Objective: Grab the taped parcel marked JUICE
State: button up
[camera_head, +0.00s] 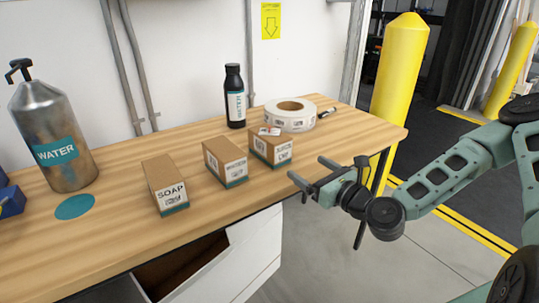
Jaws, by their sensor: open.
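Three small brown cardboard parcels with white labels and teal lower bands stand in a row on the wooden bench. The left parcel (165,186) reads SOAP. The labels on the middle parcel (225,162) and the right parcel (271,147) are too small to read surely, so I cannot tell which is marked JUICE. A small pale piece lies on top of the right parcel. My gripper (308,172) is open and empty, off the bench's front edge, to the right of and nearer than the right parcel, touching none of them.
On the bench (110,232) stand a metal WATER bottle (55,140), a dark bottle (235,97), a label roll (290,114) and a flat teal disc (75,207). An open drawer (215,270) is below. A yellow post (400,75) stands beyond the bench's right end.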

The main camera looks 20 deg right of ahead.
aim_at(284, 152)
jog(key=b+x, duration=0.2)
jog(key=x, duration=0.8)
jog(key=shift+a, duration=0.1)
jog(key=x, duration=0.5)
jog(key=shift+w+a+b, duration=0.2)
jog(key=shift+w+b, duration=0.1)
jog(key=shift+b, duration=0.1)
jog(key=c, duration=1.3)
